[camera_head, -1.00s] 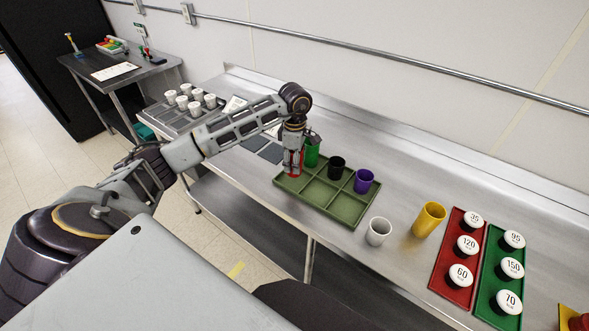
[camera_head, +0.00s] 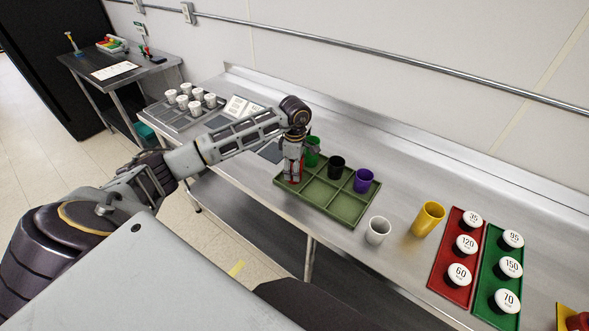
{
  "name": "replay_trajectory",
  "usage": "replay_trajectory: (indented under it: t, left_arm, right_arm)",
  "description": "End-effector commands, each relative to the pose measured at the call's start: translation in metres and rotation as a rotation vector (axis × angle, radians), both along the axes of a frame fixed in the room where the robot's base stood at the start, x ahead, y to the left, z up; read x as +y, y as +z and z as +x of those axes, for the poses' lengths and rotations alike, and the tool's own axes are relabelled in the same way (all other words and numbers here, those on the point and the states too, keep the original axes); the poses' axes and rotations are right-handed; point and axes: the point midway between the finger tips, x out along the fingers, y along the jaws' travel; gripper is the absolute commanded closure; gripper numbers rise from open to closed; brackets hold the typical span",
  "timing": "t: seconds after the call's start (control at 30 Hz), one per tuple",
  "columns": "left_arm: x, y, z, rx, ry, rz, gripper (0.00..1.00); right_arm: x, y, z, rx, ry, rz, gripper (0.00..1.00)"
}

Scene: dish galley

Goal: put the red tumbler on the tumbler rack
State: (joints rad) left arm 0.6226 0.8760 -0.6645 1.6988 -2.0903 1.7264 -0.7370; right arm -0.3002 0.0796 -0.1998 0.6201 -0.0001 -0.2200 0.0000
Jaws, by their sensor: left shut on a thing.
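My left gripper (camera_head: 293,170) points down at the left end of the green tumbler rack (camera_head: 322,205), a tray with several compartments. It is shut on the red tumbler (camera_head: 300,171), of which only slivers show around the fingers. The tumbler is at the rack's front-left compartment. I cannot tell whether its base touches the rack floor. A green tumbler (camera_head: 313,152), a black tumbler (camera_head: 337,167) and a purple tumbler (camera_head: 363,181) stand upright in the rack's back row. My right gripper is out of view.
A white cup (camera_head: 378,231) and a yellow tumbler (camera_head: 428,218) stand right of the rack. Further right are a red tray (camera_head: 451,281) and a green tray (camera_head: 490,291) with numbered white pieces. A grey tray (camera_head: 175,119) of white cups is at far left.

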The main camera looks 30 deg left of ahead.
Motion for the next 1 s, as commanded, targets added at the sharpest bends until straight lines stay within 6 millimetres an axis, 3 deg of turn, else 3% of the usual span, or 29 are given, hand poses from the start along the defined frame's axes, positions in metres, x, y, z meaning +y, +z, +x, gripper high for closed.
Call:
replay_trajectory:
  t: [0.03, 0.23, 0.77, 1.0]
  left_arm:
    - [0.000, -0.002, 0.000, 0.000, 0.000, 0.000, 0.44]
    - [0.000, -0.001, 0.000, 0.000, 0.000, 0.000, 0.20]
    - [0.000, 0.002, 0.000, 0.000, 0.000, 0.000, 0.20]
    - [0.000, 0.024, 0.001, -0.003, -0.001, 0.001, 0.20]
  right_arm:
    - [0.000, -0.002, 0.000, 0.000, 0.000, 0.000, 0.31]
    - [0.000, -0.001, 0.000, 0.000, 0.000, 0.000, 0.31]
    - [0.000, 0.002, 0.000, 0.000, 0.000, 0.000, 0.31]
    - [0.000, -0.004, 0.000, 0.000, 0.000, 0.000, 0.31]
